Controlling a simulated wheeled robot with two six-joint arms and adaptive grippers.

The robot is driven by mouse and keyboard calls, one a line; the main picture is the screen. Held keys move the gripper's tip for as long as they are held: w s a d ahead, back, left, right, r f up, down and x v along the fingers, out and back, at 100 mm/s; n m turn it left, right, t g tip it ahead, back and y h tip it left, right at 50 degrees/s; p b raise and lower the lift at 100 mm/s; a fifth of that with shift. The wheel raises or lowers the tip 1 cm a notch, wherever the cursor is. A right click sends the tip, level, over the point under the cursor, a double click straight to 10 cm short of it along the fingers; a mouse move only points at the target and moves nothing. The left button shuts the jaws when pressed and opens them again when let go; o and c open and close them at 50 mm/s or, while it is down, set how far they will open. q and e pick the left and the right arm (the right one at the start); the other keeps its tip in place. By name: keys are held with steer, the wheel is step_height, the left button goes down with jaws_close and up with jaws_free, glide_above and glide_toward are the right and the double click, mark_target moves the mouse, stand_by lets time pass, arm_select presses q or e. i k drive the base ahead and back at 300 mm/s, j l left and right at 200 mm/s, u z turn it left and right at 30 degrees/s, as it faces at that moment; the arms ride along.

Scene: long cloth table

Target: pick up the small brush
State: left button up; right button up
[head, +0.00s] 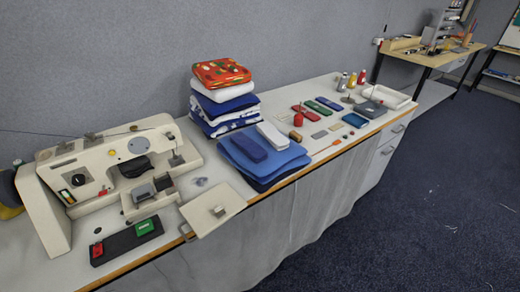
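A thin orange-handled tool (326,148) lies near the front edge of the long cloth table (225,180), right of the blue cloth stack. It may be the small brush, but it is too small to tell for sure. Nothing visible covers it. Neither of my grippers is in view.
A cream sewing machine (120,165) fills the table's left. Folded cloths (222,100) and a blue stack (262,155) stand mid-table. A red round object (298,119), a blue dish (355,120), several flat cases, bottles and a white tray (385,96) lie to the right.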

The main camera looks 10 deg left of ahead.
mark_target(294, 135)
steer(key=i+l+u, duration=0.1)
steer(key=u, duration=0.35)
steer(key=l+u, duration=0.2)
steer(key=u, duration=0.25)
steer(key=i+l+u, duration=0.1)
steer(key=u, duration=0.35)
steer(key=l+u, duration=0.15)
steer(key=l, duration=0.4)
steer(key=l+u, duration=0.1)
steer(key=l, duration=0.5)
steer(key=l+u, duration=0.15)
steer(key=l, duration=0.4)
steer(key=k+l+u, duration=0.15)
steer(key=l, duration=0.45)
steer(key=l+u, duration=0.15)
steer(key=l, duration=0.4)
